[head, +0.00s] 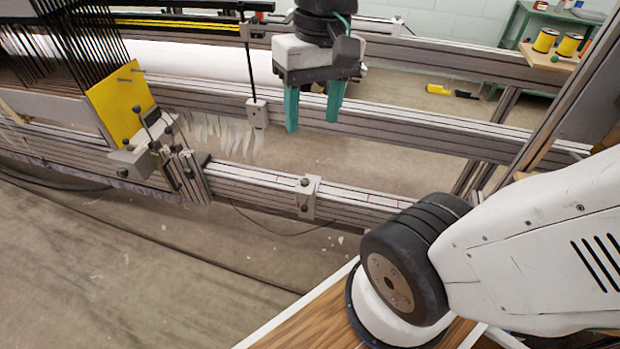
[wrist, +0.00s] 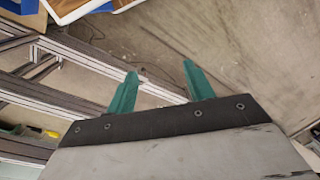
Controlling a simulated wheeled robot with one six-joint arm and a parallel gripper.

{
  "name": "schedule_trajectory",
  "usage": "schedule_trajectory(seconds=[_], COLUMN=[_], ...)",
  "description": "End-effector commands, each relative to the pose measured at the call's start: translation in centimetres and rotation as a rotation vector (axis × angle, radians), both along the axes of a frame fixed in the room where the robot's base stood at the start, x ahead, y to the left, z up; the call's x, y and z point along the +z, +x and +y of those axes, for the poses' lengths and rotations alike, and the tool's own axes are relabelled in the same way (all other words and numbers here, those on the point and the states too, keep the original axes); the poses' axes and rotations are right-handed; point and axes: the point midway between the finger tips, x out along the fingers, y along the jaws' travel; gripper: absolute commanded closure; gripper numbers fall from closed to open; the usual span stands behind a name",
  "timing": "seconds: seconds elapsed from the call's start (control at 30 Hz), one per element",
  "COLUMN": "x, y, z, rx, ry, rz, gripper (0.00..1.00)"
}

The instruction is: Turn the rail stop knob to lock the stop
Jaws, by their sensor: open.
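The rail stop (head: 311,197) is a small light-grey block seated on the front aluminium rail (head: 350,201). A small dark knob (head: 304,182) shows at its top, and another dark round fitting is lower on its front face. The knob's angle is too small to read. My gripper (head: 312,124) has two teal fingers, spread apart and empty. In the head view it hangs above and behind the stop, clear of it. The fingers also show in the wrist view (wrist: 159,70) with nothing between them; I cannot make out the stop there.
Left of the stop stand a clamp bracket with knobs and levers (head: 185,172) and a yellow plate (head: 120,104). A green shelf (head: 525,35) with yellow spools is at back right. Floor between rails is open.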

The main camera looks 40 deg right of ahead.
Motion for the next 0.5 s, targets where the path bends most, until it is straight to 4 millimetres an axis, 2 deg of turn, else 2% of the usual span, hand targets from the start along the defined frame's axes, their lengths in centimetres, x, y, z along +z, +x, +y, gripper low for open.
schedule_trajectory(seconds=[0.03, 0.27, 0.37, 0.5], x=[-0.1, -1.2, -2.5, -5.3], y=[1.9, 9.9, 13.5, 18.4], z=[-0.3, -1.7, -2.8, -4.8], rx=[-0.046, -0.238, -0.322, -0.440], ry=[0.034, 0.199, 0.274, 0.382], rz=[0.046, 0.212, 0.280, 0.372], gripper=[0.47, 0.47, 0.47, 0.47])
